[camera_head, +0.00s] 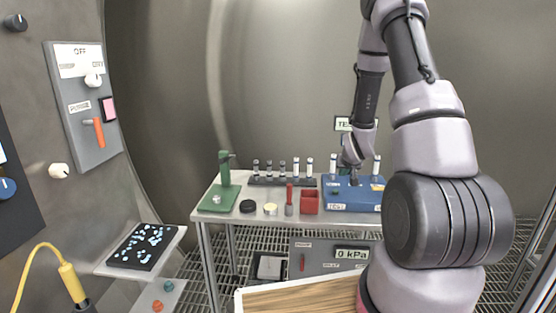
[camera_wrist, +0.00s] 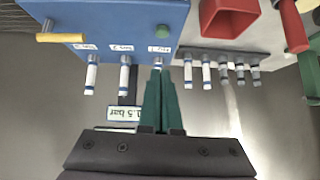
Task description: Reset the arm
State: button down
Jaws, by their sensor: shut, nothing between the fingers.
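My arm reaches forward over a metal table (camera_head: 270,215) in the head view. My gripper (camera_head: 354,180) is above or at the blue box (camera_head: 340,203) on the table's right side. In the wrist view my gripper's green fingers (camera_wrist: 159,76) are together with nothing between them. Their tips lie near a white tube at the edge of the blue box (camera_wrist: 110,20). I cannot tell whether they touch it. Two more white tubes (camera_wrist: 90,75) (camera_wrist: 124,75) stand along the same edge. Part of the box is hidden by my arm in the head view.
The table also holds a tube rack (camera_head: 283,181), a green stand (camera_head: 224,175), a red container (camera_head: 310,202) and small items. A wall panel (camera_head: 85,105) with switches is at left, above a tray (camera_head: 140,248). A pressure unit (camera_head: 330,256) sits below the table.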

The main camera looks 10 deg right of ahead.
jog(key=s+a+r, duration=0.2)
jog(key=s+r, duration=0.1)
jog(key=r, duration=0.4)
jog(key=s+a+r+y, duration=0.1)
jog(key=s+a+r, duration=0.15)
jog(key=r, duration=0.45)
jog(key=s+a+r, duration=0.3)
jog(key=r, duration=0.4)
jog(key=s+a+r+y, duration=0.1)
jog(key=s+a+r, duration=0.2)
jog(key=s, duration=0.4)
jog(key=s+a+r+g+y, duration=0.1)
jog(key=s+a+r, duration=0.2)
jog(key=s+r, duration=0.2)
jog(key=s+a+r+y, duration=0.1)
jog(key=s+a+r, duration=0.2)
jog(key=s, duration=0.7)
jog(key=shift+r+m+g, duration=0.4)
jog(key=shift+r, duration=0.3)
jog(key=shift+d, duration=0.15)
